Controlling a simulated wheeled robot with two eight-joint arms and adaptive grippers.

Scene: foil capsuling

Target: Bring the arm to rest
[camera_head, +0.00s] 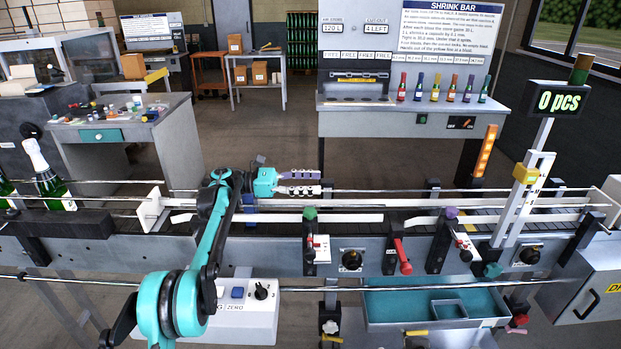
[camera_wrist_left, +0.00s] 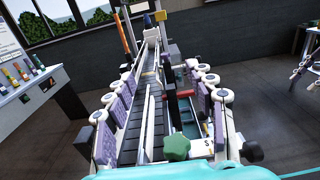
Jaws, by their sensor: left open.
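My left arm reaches up from the bottom left in the head view. Its left gripper (camera_head: 303,182) is over the conveyor, pointing right, and looks empty. In the left wrist view the two padded fingers (camera_wrist_left: 160,105) stand wide apart on either side of the dark conveyor belt (camera_wrist_left: 138,118), with nothing between them in their grip. The gripper is open. My right gripper does not show in either view.
Bottles with white foil tops (camera_head: 45,175) stand at the conveyor's left end. Guide rails (camera_head: 400,204) run along the belt. A teal tray (camera_head: 400,305) sits below.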

